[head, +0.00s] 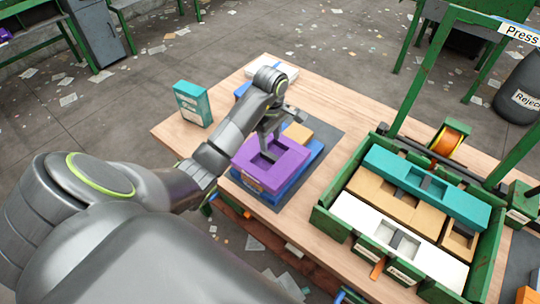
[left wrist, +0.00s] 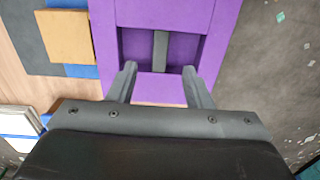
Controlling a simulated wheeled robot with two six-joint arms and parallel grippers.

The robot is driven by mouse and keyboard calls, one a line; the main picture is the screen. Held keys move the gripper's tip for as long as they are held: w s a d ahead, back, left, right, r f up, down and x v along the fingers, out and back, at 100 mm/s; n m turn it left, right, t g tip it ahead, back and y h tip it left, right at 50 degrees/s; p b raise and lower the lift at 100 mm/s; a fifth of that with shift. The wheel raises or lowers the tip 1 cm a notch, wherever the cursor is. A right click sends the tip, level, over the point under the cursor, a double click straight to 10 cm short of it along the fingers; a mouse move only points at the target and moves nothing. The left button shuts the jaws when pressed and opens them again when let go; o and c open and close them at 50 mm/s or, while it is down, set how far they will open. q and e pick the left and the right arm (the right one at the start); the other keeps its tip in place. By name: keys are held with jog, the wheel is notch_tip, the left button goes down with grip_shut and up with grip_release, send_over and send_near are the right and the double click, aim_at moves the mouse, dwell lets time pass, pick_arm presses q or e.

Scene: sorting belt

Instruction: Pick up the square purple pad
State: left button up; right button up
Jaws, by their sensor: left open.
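The square purple pad (head: 291,160) lies on top of a blue pad (head: 292,182) over a dark mat on the wooden table. It has a recess with a grey bar across it, seen best in the left wrist view (left wrist: 160,12). My left gripper (head: 268,150) is over the purple pad, pointing down at its recess. I cannot tell whether the fingertips touch the pad. My right gripper is not in view.
A tan block (head: 298,133) lies just behind the purple pad. A teal box (head: 192,104) stands at the table's left edge, and a white item (head: 262,65) lies at the back. A green crate (head: 337,229) on the right holds teal, tan and white pads under a green frame.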

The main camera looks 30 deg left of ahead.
aim_at(270, 154)
pick_arm(q)
jog(key=shift+f+b, duration=0.9)
jog(key=shift+f, duration=0.6)
notch_tip(270, 154, down, 3)
jog(key=shift+f+p, duration=0.1)
jog(key=shift+p, duration=0.4)
jog(key=shift+f, duration=0.6)
grip_shut()
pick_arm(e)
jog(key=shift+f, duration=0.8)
